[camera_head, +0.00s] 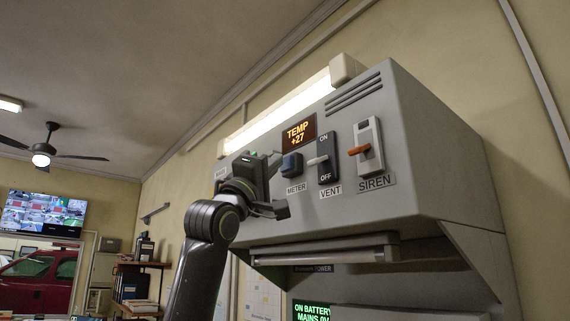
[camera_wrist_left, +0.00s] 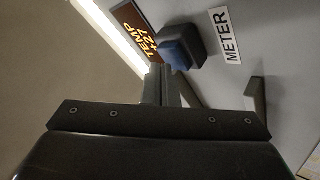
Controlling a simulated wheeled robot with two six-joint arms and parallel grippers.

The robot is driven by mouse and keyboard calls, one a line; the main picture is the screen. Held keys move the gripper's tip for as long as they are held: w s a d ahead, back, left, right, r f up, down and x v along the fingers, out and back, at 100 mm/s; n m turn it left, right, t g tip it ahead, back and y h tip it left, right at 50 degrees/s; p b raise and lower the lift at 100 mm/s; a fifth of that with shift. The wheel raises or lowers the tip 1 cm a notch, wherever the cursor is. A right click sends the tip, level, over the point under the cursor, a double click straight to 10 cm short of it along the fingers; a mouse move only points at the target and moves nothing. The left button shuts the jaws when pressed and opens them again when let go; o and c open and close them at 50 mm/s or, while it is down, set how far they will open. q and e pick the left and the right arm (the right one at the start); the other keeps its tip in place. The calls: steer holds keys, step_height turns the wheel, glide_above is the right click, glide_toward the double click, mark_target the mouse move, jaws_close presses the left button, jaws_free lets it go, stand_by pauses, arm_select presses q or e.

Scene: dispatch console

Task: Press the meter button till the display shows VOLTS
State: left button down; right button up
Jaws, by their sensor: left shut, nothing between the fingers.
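The meter button (camera_head: 291,165) is a blue square button in a dark housing, above the METER label on the grey console. It also shows in the wrist view (camera_wrist_left: 178,54). The orange display (camera_head: 299,132) above it reads TEMP +27. My left gripper (camera_head: 274,165) is shut and empty, just left of the button. In the wrist view its closed fingertips (camera_wrist_left: 160,80) are close to the button's housing; I cannot tell whether they touch it. My right gripper is not in view.
To the right of the button are the VENT switch (camera_head: 322,159) and the SIREN switch (camera_head: 367,148) with its orange lever. A bar handle (camera_head: 320,255) runs under the console. A lit lamp (camera_head: 280,112) lies along the wall behind.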

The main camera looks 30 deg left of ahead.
arm_select(q)
steer(key=shift+w+d, duration=0.15)
steer(key=shift+w, duration=0.25)
stand_by(0.5)
steer(key=shift+s, duration=0.1)
steer(key=shift+s+a+b, duration=0.25)
steer(key=shift+s+b, duration=0.2)
steer(key=shift+s, duration=0.05)
steer(key=shift+s, duration=0.1)
stand_by(0.3)
steer(key=s, duration=0.1)
steer(key=s+a+b, duration=0.1)
steer(key=s, duration=0.1)
steer(key=s+a+b, duration=0.1)
steer(key=shift+s, duration=0.3)
